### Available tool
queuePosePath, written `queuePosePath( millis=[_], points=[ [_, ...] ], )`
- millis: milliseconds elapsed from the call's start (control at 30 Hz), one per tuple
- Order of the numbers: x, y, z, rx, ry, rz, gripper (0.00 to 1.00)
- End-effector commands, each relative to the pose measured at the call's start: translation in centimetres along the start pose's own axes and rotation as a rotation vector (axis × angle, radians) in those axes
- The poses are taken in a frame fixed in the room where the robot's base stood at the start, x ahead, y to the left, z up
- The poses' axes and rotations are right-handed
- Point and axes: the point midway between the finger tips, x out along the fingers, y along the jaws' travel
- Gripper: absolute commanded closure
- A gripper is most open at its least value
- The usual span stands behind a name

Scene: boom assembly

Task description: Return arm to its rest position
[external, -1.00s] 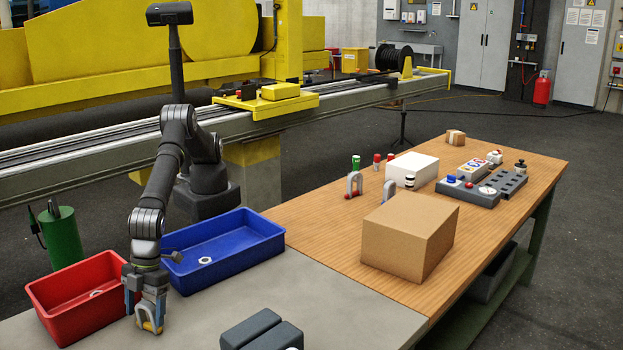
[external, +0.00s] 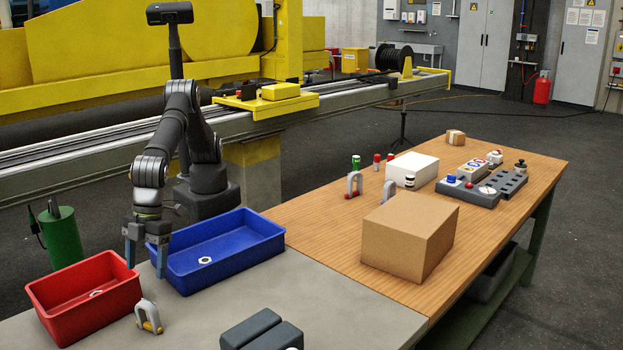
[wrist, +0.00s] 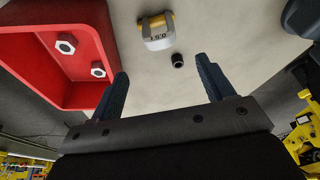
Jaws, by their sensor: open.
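My gripper (external: 147,262) is open and empty, raised above the grey table section between the red bin (external: 62,308) and the blue bin (external: 218,262). A small grey shackle with a yellow part (external: 149,317) stands on the grey surface below and in front of it. In the wrist view my gripper's two fingers (wrist: 165,85) are spread wide. The yellow and white shackle (wrist: 156,30) shows beyond them with a marking on it, apart from the fingers. A small black round piece (wrist: 177,61) lies near it.
The red bin holds nuts, two in the wrist view (wrist: 98,70). The blue bin holds one nut (external: 205,261). A cardboard box (external: 410,235), a white box (external: 412,168) and several small parts stand on the wooden section.

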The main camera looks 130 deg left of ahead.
Motion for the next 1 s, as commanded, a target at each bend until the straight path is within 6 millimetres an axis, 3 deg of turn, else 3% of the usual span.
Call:
queuePosePath(
  millis=[267, 833, 900, 1000],
  points=[
    [1.7, 0.0, 0.0, 0.0, -0.001, 0.001, 0.26],
    [12.8, 0.0, 0.1, 0.0, -0.002, 0.001, 0.26],
    [10.7, -0.1, -0.6, 0.001, 0.006, -0.003, 0.26],
    [9.4, 0.0, -0.9, 0.001, 0.004, -0.002, 0.26]
  ],
)
